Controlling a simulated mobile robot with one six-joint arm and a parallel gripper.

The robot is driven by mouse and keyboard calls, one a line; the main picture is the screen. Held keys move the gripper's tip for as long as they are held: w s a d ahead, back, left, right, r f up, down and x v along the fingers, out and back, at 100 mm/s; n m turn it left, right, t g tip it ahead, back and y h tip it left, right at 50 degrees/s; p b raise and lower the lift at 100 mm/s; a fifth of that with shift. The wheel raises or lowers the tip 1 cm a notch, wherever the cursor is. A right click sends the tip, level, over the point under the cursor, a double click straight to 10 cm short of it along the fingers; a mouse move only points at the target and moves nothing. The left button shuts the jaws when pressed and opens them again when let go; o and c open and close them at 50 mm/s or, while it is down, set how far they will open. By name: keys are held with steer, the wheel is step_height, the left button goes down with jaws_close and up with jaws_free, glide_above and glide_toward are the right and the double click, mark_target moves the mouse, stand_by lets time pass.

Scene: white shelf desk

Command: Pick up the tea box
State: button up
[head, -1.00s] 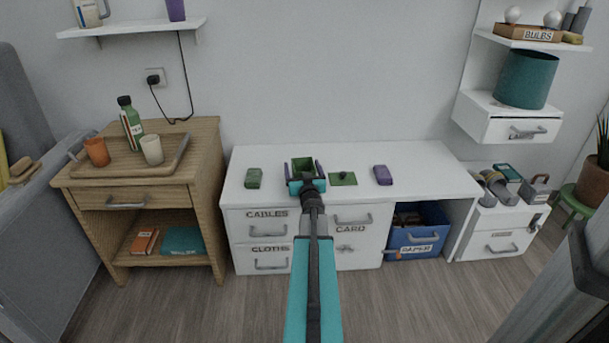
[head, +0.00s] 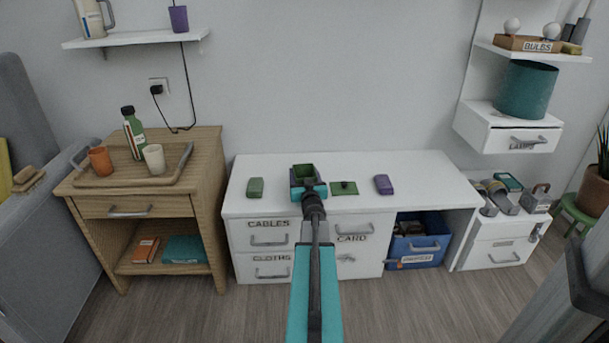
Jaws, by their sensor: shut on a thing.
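The tea box (head: 304,168) is a small green box with an open top, seen on the white shelf desk (head: 430,185). A flat green lid with a dark knob (head: 344,187) lies on the desk just to its right. My gripper (head: 305,179) reaches over the desk from the front and is shut on the tea box, its fingers against the sides. The gripper hides the box's lower front, so I cannot tell whether it touches the desktop.
A green packet (head: 255,187) lies left of the box, and a purple one (head: 383,184) lies right of the lid. A wooden side table (head: 205,150) stands left. The desktop's right end is clear. A blue bin (head: 420,250) sits below.

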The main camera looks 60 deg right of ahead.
steer(key=shift+r, duration=0.7)
steer(key=s+a+p, duration=0.1)
steer(key=a, duration=0.2)
steer(key=s+a+r+p, duration=0.1)
steer(key=s+a, duration=0.1)
steer(key=a, duration=0.1)
steer(key=s+a, duration=0.2)
steer(key=a, duration=0.1)
steer(key=shift+a+r+p, duration=0.35)
steer(key=shift+p, duration=0.05)
steer(key=shift+a+r+p, duration=0.15)
steer(key=shift+a+p, duration=0.05)
steer(key=shift+p, duration=0.3)
steer(key=shift+w+a+p+v, duration=0.15)
steer(key=shift+p+v, duration=0.6)
steer(key=shift+p, duration=0.7)
steer(key=shift+w+a+p+v, duration=0.1)
steer(key=shift+p+v, duration=0.6)
steer(key=shift+p, duration=0.8)
steer(key=shift+w+a+p+v, duration=0.15)
steer(key=shift+p+v, duration=0.6)
steer(key=shift+p, duration=0.7)
